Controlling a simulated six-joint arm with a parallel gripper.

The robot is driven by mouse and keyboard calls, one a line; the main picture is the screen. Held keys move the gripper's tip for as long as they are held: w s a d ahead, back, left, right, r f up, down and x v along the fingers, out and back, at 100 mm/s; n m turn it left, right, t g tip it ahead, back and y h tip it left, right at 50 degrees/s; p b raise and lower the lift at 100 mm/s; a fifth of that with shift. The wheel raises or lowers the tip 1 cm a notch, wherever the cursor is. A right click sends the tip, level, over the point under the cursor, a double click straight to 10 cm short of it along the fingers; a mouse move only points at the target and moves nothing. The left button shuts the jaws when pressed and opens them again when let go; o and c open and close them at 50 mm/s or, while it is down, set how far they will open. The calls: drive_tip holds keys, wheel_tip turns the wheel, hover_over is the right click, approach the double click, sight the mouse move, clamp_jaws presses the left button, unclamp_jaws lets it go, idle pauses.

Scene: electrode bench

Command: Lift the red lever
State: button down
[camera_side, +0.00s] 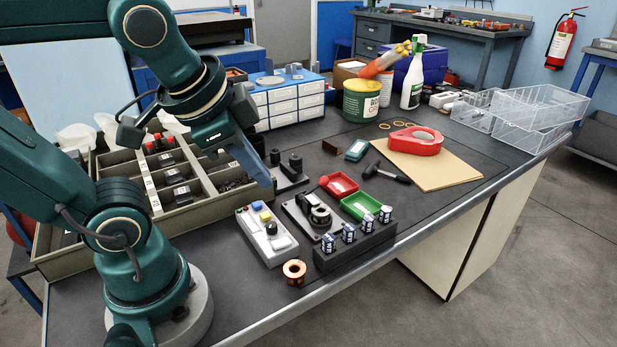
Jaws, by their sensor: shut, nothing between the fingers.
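I cannot make out a red lever for certain. A light grey control box (267,236) with a yellow part, a blue part and a dark knob lies near the bench's front edge. A dark fixture with black upright parts (290,170) stands farther back, partly behind my gripper. Another plate with a round black part (318,214) lies right of the control box. My gripper (267,182) is shut and empty, pointing down above the right end of the compartment tray, left of the dark fixture. It hides what lies behind it.
The compartment tray (160,225) fills the left. A red bin (339,186), a green bin (360,206), a black block with several small cells (355,245) and a copper coil (294,272) crowd the front. A red tape dispenser (414,141) lies on a tan board (440,171).

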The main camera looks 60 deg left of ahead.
drive_tip(key=w+a+r+m+g+y, duration=0.15)
drive_tip(key=w+a+m+y, duration=0.3)
drive_tip(key=w+m, duration=0.55)
drive_tip(key=w+f+m+g+y, duration=0.1)
drive_tip(key=w+f+g+y, duration=0.1)
drive_tip(key=w+f, duration=0.35)
drive_tip(key=m, duration=0.2)
approach(314, 189)
drive_tip(key=w+d, duration=0.3)
drive_tip(key=shift+w+d+y, duration=0.1)
drive_tip(key=shift+w+y, duration=0.1)
drive_tip(key=shift+y, duration=0.15)
drive_tip(key=shift+f, duration=0.15)
drive_tip(key=x, duration=1)
drive_tip(key=shift+s, duration=0.15)
